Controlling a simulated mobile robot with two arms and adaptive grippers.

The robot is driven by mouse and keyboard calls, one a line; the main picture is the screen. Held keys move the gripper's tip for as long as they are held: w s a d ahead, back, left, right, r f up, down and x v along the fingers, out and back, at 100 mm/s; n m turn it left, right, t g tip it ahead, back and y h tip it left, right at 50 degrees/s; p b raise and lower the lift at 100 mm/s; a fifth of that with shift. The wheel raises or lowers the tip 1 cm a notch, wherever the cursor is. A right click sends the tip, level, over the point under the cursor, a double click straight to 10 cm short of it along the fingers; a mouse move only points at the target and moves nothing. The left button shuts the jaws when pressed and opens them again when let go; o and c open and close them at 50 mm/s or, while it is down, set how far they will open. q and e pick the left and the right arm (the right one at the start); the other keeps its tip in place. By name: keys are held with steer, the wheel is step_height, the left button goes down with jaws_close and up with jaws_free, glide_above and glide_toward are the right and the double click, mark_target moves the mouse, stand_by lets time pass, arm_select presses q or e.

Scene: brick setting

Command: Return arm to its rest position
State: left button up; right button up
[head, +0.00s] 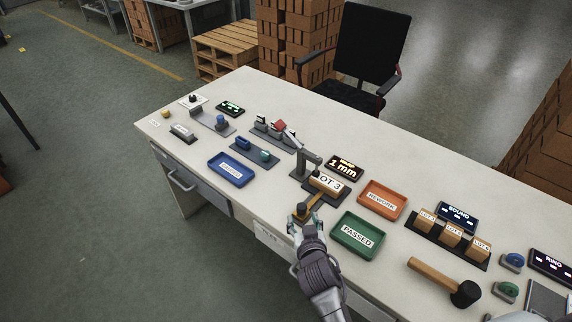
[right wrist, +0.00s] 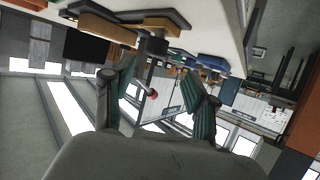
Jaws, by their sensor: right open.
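My right gripper (head: 305,226) is at the front edge of the white table (head: 213,128), by the lower end of a small press-like stand with a wooden block labelled LOT 3 (head: 328,184). In the right wrist view the two teal-padded fingers (right wrist: 158,105) are spread apart with nothing held between them. The dark stand base and tan block (right wrist: 108,28) show beyond the fingers there. I cannot tell whether the fingertips touch the stand's tan lever end (head: 303,209). My left gripper is in neither view.
A green PASSED tray (head: 339,248) is just right of my right gripper. An orange REWORK tray (head: 370,209), a mallet (head: 437,278) and several lot blocks (head: 450,234) lie further right. A blue tray (head: 212,177) is on the left. A black chair (head: 370,60) stands behind.

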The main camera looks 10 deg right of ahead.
steer(key=s+d, duration=0.1)
steer(key=s+d+g, duration=0.1)
steer(key=s, duration=0.1)
steer(key=s+d+g, duration=0.1)
steer(key=shift+s+d+f+h, duration=0.2)
steer(key=shift+d+f+h, duration=0.15)
steer(key=shift+f+h, duration=0.05)
steer(key=s+g, duration=0.1)
steer(key=s, duration=0.1)
steer(key=s+d+g, duration=0.1)
steer(key=s, duration=0.1)
steer(key=s+d, duration=0.1)
steer(key=s, duration=0.2)
steer(key=shift+d+g, duration=0.15)
steer(key=shift+g, duration=0.25)
steer(key=s+a+r+n+g+y, duration=0.1)
steer(key=s+r+n+g, duration=0.15)
steer(key=s, duration=0.45)
steer(key=s+r+n+g+y, duration=0.1)
steer(key=s+g+y, duration=0.15)
steer(key=s, duration=0.55)
step_height(320, 180, down, 28)
steer(key=s+g, duration=0.1)
steer(key=s, duration=0.1)
steer(key=s+d+f+g+h, duration=0.1)
steer(key=s+d+f, duration=0.1)
steer(key=s+f, duration=1.3)
steer(key=shift+s+d+g, duration=0.3)
steer(key=shift+s, duration=0.15)
